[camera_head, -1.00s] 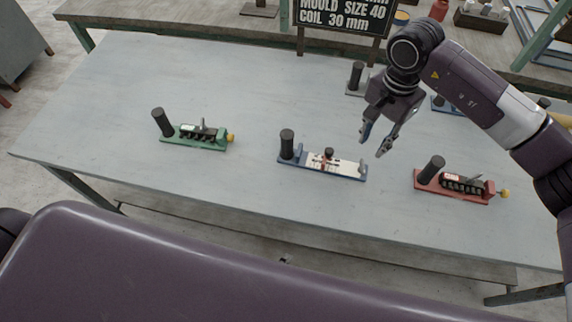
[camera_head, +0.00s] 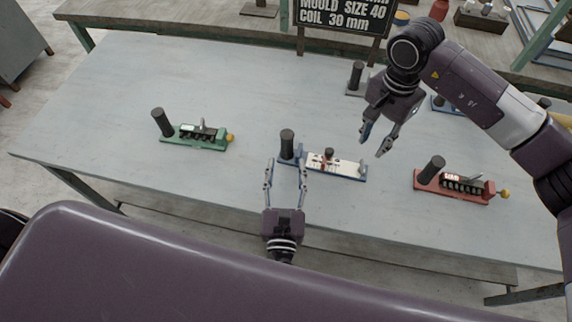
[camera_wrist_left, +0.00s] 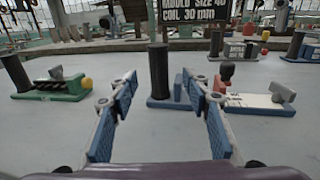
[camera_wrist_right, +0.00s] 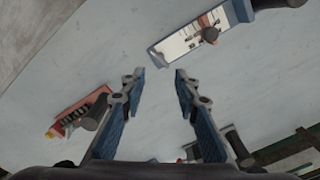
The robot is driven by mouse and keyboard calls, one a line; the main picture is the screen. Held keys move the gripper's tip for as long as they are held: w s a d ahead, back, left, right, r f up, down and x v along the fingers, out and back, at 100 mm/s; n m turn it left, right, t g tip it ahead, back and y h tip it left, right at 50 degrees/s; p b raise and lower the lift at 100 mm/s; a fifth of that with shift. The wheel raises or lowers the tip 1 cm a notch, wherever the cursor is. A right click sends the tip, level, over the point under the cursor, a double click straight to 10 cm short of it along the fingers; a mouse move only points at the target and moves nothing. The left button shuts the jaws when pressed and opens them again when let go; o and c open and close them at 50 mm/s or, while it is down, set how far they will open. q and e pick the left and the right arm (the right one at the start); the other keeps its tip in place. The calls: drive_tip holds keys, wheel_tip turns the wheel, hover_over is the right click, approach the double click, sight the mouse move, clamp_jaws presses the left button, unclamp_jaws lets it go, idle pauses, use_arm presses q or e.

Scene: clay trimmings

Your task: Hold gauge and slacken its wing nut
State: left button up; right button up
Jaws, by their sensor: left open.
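The blue gauge (camera_head: 346,170) lies in the middle of the table, with a white marked plate and a black upright post (camera_head: 287,143) at its left end. A dark knob on a red piece, which looks like the wing nut (camera_head: 328,153), stands on the plate; it also shows in the right wrist view (camera_wrist_right: 209,34). My left gripper (camera_head: 286,168) is open at the table's near side, its fingers pointing at the post. In the left wrist view the post (camera_wrist_left: 158,72) appears between the fingers, beyond their tips. My right gripper (camera_head: 374,144) is open and empty above and behind the gauge's right end.
A green device (camera_head: 195,139) with a post stands to the left and a red device (camera_head: 455,186) to the right. More devices stand at the back right, behind my right arm. A dark sign (camera_head: 345,15) stands at the back. Bare tabletop lies between the devices.

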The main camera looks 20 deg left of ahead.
sight(287, 146)
use_arm(q)
drive_tip(key=shift+x, duration=4.25)
drive_tip(key=shift+a+r, duration=0.1)
clamp_jaws()
use_arm(e)
drive_tip(key=shift+c, duration=0.7)
